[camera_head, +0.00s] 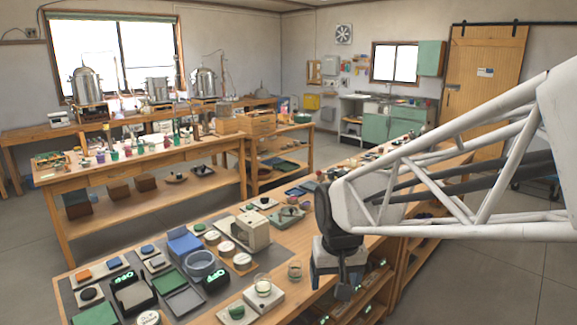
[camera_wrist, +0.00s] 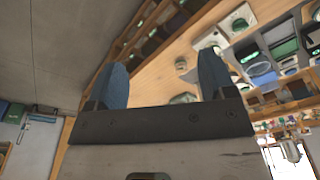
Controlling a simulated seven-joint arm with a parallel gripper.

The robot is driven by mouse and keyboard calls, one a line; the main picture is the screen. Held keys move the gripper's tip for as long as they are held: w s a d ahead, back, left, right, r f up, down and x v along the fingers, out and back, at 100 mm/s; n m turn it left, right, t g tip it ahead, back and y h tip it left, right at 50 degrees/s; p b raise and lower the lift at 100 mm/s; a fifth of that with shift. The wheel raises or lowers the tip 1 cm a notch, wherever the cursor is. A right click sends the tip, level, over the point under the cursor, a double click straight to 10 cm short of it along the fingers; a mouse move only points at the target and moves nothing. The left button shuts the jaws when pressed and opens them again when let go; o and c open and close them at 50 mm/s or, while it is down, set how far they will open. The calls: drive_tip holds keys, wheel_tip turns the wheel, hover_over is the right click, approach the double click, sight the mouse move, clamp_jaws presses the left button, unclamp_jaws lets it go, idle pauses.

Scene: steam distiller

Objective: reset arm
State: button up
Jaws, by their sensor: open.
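My gripper (camera_head: 339,289) hangs at the end of my white truss arm, near the front right edge of the wooden workbench (camera_head: 310,236). In the wrist view its two blue fingers (camera_wrist: 162,82) stand apart with nothing between them.
The near bench holds many small items: a blue box (camera_head: 184,243), a grey round bowl (camera_head: 200,264), a beige device (camera_head: 251,230) and a scale with a glass (camera_head: 263,288). Shelves (camera_head: 378,285) lie under the bench. Open floor (camera_head: 480,275) is to the right.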

drive_tip(key=s+d+r, duration=0.1)
drive_tip(key=s+d, duration=0.3)
drive_tip(key=s, duration=0.4)
drive_tip(key=s+d+r+m+t, duration=0.1)
drive_tip(key=s+d, duration=0.4)
drive_tip(key=s, duration=0.4)
